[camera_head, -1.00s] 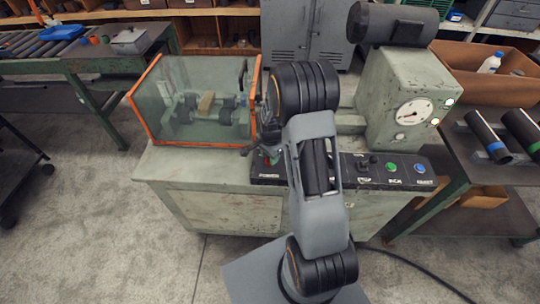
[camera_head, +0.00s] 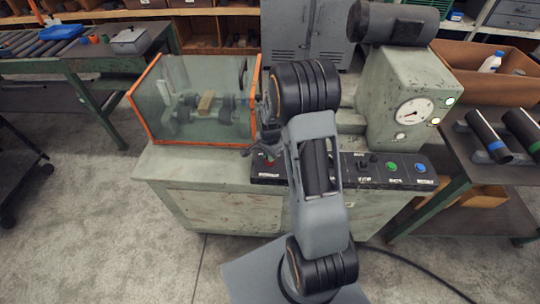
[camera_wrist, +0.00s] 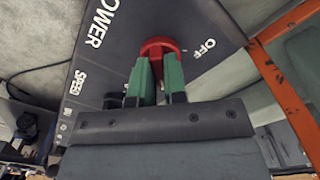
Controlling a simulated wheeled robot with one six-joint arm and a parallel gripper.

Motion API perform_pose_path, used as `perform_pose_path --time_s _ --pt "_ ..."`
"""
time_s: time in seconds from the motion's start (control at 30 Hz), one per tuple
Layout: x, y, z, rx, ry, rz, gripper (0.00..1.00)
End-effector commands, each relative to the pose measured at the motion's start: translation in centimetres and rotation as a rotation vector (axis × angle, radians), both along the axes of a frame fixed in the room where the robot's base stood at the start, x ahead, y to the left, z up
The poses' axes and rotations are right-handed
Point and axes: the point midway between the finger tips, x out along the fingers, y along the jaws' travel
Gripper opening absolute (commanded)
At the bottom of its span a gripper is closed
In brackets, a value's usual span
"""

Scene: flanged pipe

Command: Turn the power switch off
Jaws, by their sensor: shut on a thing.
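The power switch (camera_wrist: 160,46) is a red round knob on the dark control panel (camera_wrist: 118,50), with the word OFF to its right and POWER to its left in the wrist view. My gripper (camera_wrist: 160,72) has its two green fingers on either side of the knob's raised grip and is shut on it. I cannot tell exactly which mark the knob points at. In the head view my gripper (camera_head: 262,152) is low at the panel's left end, and the red knob (camera_head: 269,163) is partly hidden by it.
Left of the gripper stands an orange-framed clear guard (camera_head: 200,142) over the machine bed. Further right on the panel are a green button (camera_head: 391,167) and a blue button (camera_head: 420,168). A gauge housing (camera_head: 385,95) rises behind them. An orange frame edge (camera_wrist: 285,95) is close in the wrist view.

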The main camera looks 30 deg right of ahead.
Motion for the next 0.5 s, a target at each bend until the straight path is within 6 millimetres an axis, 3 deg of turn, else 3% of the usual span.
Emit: perform_pose_path --time_s 0.5 --pt "0.08 -0.02 -0.12 -0.001 -0.003 0.435 0.0"
